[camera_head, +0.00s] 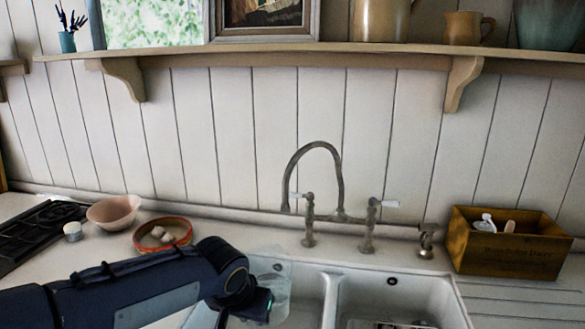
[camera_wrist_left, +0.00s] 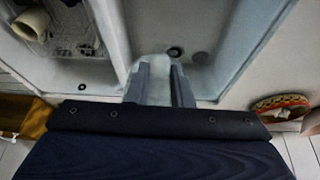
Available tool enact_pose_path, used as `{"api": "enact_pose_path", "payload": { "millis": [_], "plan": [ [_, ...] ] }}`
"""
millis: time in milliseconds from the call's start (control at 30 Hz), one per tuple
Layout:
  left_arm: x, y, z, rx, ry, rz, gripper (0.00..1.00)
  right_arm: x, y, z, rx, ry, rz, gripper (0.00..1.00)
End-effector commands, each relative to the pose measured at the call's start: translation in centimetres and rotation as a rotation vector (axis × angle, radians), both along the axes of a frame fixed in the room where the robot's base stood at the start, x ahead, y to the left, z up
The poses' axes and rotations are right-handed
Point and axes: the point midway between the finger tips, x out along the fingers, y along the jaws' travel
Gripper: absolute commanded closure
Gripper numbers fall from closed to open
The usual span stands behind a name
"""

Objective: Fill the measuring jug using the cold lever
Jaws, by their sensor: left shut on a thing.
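The measuring jug (camera_head: 276,283) is clear and pale, at the left basin of the double sink (camera_head: 330,271). My left gripper (camera_head: 262,303) is shut on it; the arm hides part of the jug. In the left wrist view the two fingers (camera_wrist_left: 162,88) close around a pale, see-through part of the jug (camera_wrist_left: 155,68). The bridge tap (camera_head: 340,180) stands behind the sink, its curved spout ending above and behind the jug. It has a left lever (camera_head: 297,195) and a right lever (camera_head: 389,203), both white-tipped. I cannot tell which is cold. No water stream shows. My right gripper is not in view.
A pink bowl (camera_head: 113,211), a round red-rimmed dish (camera_head: 162,234) and a black hob (camera_head: 38,232) lie left of the sink. A wooden box (camera_head: 507,253) stands right of it. A rack (camera_head: 388,324) lies in the right basin. A shelf (camera_head: 330,52) runs above.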

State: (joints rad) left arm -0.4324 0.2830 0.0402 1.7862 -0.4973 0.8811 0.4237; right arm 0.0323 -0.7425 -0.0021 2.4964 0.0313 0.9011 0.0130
Motion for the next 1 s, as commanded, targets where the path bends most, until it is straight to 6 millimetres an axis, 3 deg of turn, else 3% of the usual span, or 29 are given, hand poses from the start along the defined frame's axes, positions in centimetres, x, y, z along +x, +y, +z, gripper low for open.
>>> {"api": "enact_pose_path", "payload": {
  "millis": [267, 500, 600, 767, 1000],
  "plan": [
    [1.9, 3.5, -5.7, -0.003, 0.007, 0.091, 1.0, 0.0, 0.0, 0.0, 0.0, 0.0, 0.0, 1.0],
    [2.5, 8.8, -12.4, 0.004, 0.005, 0.206, 1.0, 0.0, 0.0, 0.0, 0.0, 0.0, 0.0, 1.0],
    [2.4, 10.5, -14.1, 0.006, -0.002, 0.237, 1.0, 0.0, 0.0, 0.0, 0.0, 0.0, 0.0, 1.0],
    [2.3, 11.7, -15.2, 0.007, -0.009, 0.261, 1.0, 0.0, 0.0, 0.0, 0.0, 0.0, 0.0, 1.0],
    [2.3, 11.8, -15.3, 0.007, -0.01, 0.263, 1.0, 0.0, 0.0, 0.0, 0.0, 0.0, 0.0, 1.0]
  ]
}}
